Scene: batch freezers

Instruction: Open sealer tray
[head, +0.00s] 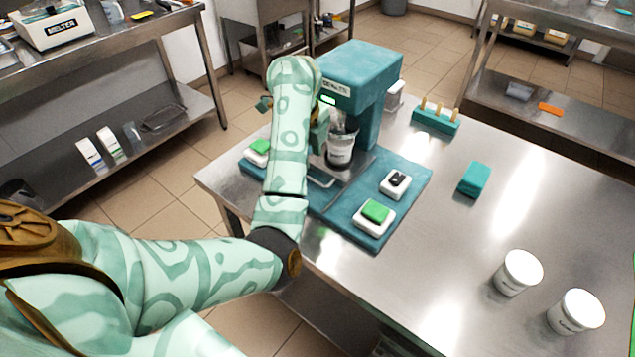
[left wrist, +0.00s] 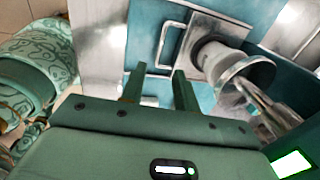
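The sealer (head: 362,78) is a teal machine on a teal base at the table's far left corner. In the left wrist view its metal tray (left wrist: 196,32) carries a U-shaped handle (left wrist: 163,45). A white cup (head: 341,150) stands under the sealer head; a round cup-like part also shows in the left wrist view (left wrist: 243,75). My left gripper (left wrist: 154,72) is open, with its two green fingers apart and the handle just ahead of and near the fingertips. Contact cannot be told. In the head view my forearm hides most of this gripper. My right gripper is not in view.
White pads with a green button (head: 375,212) and a black switch (head: 397,182) sit on the base's right side. A teal block (head: 475,179), a holder with wooden sticks (head: 436,119) and two white tubs (head: 518,272) stand on the steel table. Its middle is clear.

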